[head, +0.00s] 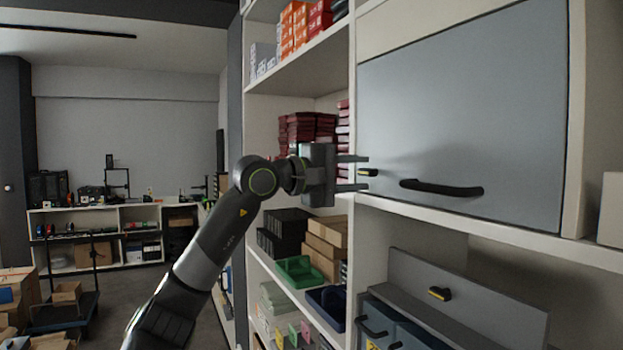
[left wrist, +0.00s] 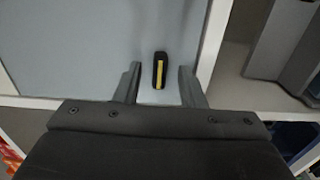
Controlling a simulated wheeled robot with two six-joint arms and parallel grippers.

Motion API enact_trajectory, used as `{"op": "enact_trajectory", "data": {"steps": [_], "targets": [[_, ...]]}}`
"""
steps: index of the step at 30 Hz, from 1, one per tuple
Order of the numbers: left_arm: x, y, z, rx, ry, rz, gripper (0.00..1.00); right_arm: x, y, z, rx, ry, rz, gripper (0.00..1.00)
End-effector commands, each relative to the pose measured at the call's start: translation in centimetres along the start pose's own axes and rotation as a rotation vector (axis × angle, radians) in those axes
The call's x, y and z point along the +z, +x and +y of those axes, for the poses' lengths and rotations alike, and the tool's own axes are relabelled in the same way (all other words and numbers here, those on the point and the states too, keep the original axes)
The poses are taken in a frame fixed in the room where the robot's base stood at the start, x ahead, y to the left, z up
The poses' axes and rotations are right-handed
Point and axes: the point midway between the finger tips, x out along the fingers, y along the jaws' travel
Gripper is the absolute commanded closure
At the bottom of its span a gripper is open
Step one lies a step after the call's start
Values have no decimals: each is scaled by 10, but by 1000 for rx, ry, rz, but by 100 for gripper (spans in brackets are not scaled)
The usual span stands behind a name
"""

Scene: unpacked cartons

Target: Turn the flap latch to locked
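The flap (head: 470,110) is a large grey panel in the upper cabinet and looks closed. It has a black bar handle (head: 441,187) near its lower edge. The latch (head: 368,172) is a small black knob with a yellow stripe at the flap's lower left corner; it lies about level in the head view. My left gripper (head: 361,173) is open in front of it. In the left wrist view the latch (left wrist: 160,70) sits between the two open fingertips (left wrist: 159,72), with a gap on both sides. My right gripper is not in view.
Shelves left of the flap hold dark red boxes (head: 300,130), brown cartons (head: 325,240) and a green bin (head: 298,270). The floor on the left has a loaded cart (head: 65,310).

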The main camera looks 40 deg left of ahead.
Motion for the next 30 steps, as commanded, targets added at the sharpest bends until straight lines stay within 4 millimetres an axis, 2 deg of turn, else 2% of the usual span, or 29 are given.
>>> {"op": "enact_trajectory", "data": {"steps": [4, 30], "targets": [[0, -21, -5, -1, 6, 4, 64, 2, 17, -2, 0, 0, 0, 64], [0, -149, -5, 0, 1, 3, 64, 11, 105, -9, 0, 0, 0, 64]]}}
